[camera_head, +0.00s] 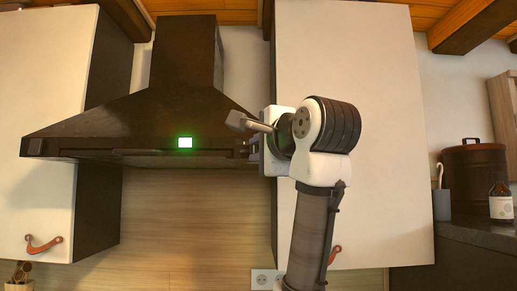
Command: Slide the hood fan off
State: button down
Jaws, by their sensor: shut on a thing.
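The dark range hood (150,110) hangs between two white wall cabinets. A bright green light (185,143) glows on its front edge, right of the middle. My gripper (252,150) is at the right end of the hood's front edge, in front of the right cabinet. It is shut on a small part there, which I take to be the hood's fan slider. The slider itself is too small and too covered by the gripper to make out. My arm comes up from below, on the right of the hood.
The right white cabinet (375,80) is close behind my arm. The left white cabinet (55,90) has a leather pull (43,245). A dark counter (480,238) at the right holds a bottle (501,203) and a dark pot (473,172). The space below the hood is clear.

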jog(key=shift+a, duration=1.2)
jog(key=c, duration=1.3)
grip_release()
jog(key=shift+a, duration=0.1)
jog(key=shift+s, duration=0.1)
jog(key=b+v, duration=0.6)
jog(key=v, duration=0.7)
jog(key=shift+s, duration=0.3)
